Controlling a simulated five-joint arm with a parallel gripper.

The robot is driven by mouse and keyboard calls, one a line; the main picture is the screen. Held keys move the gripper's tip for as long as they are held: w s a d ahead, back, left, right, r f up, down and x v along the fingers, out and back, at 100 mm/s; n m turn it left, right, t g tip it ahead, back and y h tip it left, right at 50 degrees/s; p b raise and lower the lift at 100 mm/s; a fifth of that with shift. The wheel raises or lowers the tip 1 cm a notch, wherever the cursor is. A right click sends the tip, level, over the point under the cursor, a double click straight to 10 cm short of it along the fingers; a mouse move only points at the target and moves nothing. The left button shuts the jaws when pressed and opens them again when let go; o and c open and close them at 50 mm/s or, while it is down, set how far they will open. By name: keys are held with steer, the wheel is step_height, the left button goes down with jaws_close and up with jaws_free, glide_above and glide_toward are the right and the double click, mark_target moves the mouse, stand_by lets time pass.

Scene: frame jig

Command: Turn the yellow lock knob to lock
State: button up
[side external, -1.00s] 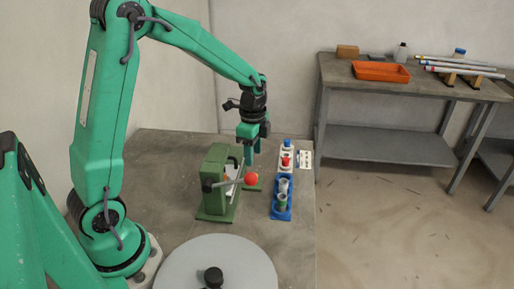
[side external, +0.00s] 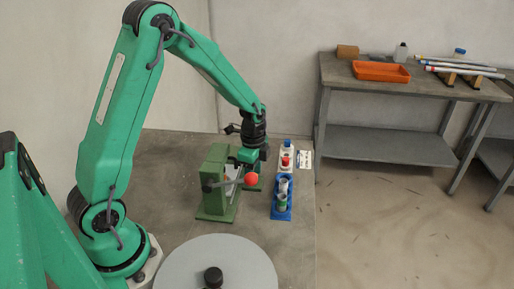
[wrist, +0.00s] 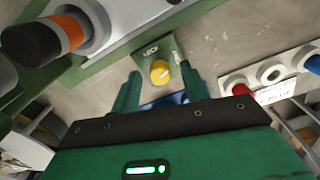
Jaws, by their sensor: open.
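The yellow lock knob (wrist: 159,72) shows in the wrist view, on a green plate marked LOCK (wrist: 151,50), with a pale pointer line across its face. My gripper (wrist: 161,78) is open, with one finger on each side of the knob in this view. I cannot tell whether either finger touches it. In the side view my gripper (side external: 248,157) points down behind the green frame jig (side external: 214,185), and the knob is hidden there.
A lever with a red ball (side external: 251,179) sticks out from the jig near my gripper. A blue rack (side external: 281,210) with small parts stands to the right. A grey round disc (side external: 240,262) lies in front. A bench with an orange tray (side external: 381,72) stands farther back.

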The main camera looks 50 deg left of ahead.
jaws_close()
steer(key=shift+n, duration=2.3)
jaws_free()
